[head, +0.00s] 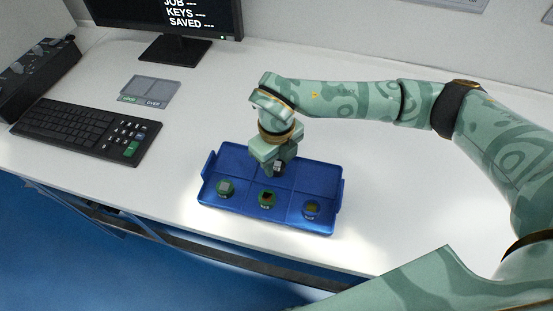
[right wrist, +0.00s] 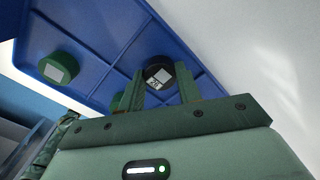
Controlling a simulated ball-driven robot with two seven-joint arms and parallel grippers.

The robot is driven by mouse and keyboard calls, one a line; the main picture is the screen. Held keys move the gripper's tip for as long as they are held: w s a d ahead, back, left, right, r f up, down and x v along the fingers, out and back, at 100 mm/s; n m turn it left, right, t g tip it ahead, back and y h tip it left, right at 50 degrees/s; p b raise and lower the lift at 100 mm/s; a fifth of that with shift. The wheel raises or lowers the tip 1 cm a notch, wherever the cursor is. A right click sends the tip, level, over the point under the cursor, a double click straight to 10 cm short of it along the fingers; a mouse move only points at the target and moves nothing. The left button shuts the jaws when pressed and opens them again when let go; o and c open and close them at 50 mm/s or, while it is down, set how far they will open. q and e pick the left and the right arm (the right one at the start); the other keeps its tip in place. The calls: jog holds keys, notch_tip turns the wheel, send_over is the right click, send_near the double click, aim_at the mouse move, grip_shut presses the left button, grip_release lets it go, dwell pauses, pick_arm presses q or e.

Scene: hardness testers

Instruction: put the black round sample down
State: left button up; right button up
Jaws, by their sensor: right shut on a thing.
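My right gripper (head: 277,170) points down over the blue tray (head: 331,172), around the middle of its back row. It is shut on the black round sample (right wrist: 157,74), which shows between its fingers in the right wrist view with a pale square on its face. In the head view the sample is mostly hidden by the gripper. I cannot tell whether it touches the tray floor. My left gripper is not in view.
Three other round samples stand in the tray's front row: left (head: 226,188), middle (head: 267,198) and right (head: 311,208). A keyboard (head: 85,130), a small grey pad (head: 152,91) and a monitor (head: 200,18) are to the left. The bench right of the tray is clear.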

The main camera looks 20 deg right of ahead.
aim_at(276, 164)
jog(key=o, duration=0.7)
pick_arm(q)
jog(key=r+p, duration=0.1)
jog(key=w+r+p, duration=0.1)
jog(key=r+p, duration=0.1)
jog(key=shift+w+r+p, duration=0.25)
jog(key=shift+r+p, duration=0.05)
jog(key=shift+p, duration=0.1)
pick_arm(e)
notch_tip(276, 164, up, 12)
jog(key=shift+r, duration=0.1)
